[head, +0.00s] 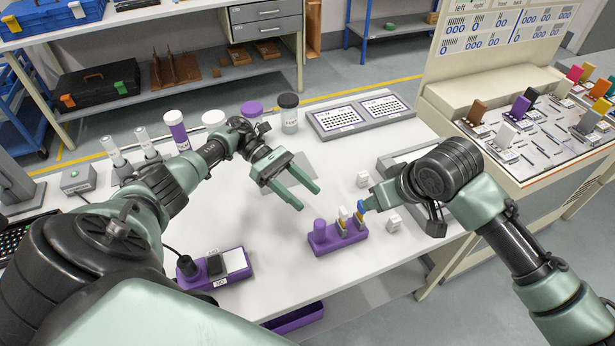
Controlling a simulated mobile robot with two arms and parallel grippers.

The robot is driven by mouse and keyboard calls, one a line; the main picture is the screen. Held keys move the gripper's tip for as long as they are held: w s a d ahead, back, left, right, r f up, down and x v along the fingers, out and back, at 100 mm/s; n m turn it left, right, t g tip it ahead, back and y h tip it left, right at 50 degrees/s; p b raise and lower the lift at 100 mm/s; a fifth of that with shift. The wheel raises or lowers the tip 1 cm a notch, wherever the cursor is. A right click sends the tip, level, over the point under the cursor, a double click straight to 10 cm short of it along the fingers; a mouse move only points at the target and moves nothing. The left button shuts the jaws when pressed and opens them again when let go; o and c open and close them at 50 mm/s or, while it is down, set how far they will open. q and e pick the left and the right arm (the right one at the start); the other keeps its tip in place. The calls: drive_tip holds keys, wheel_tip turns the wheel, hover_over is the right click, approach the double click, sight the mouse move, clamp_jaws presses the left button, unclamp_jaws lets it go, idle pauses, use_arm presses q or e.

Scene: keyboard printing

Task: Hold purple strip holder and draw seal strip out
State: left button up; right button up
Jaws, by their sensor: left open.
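The purple strip holder (338,241) stands on the white table in the middle of the head view. A purple knob (320,225) is at its left end. A pale strip with a yellow part (343,217) and a blue-topped strip (361,214) stand upright in its right part. My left gripper (309,198) is open and empty, above the table to the upper left of the holder. My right gripper (367,204) is at the blue-topped strip. Its fingers are partly hidden by its own wrist, and I cannot tell if they are shut on the strip.
A purple tray with a dark knob (234,264) lies at the front left. Jars (289,113) and two dotted panels (378,107) line the back.

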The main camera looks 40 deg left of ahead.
sight(324, 233)
use_arm(q)
drive_tip(key=s+d+f+m+g, duration=0.1)
drive_tip(key=d, duration=0.2)
drive_tip(key=s+d+f+m+g, duration=0.1)
drive_tip(key=s+d+f, duration=0.1)
drive_tip(key=d, duration=0.2)
drive_tip(key=s+d+f+m+g+y, duration=0.1)
drive_tip(key=d+m, duration=0.1)
drive_tip(key=d, duration=0.2)
drive_tip(key=shift+s+f, duration=0.15)
drive_tip(key=shift+f, duration=0.25)
drive_tip(key=shift+a, duration=0.1)
clamp_jaws()
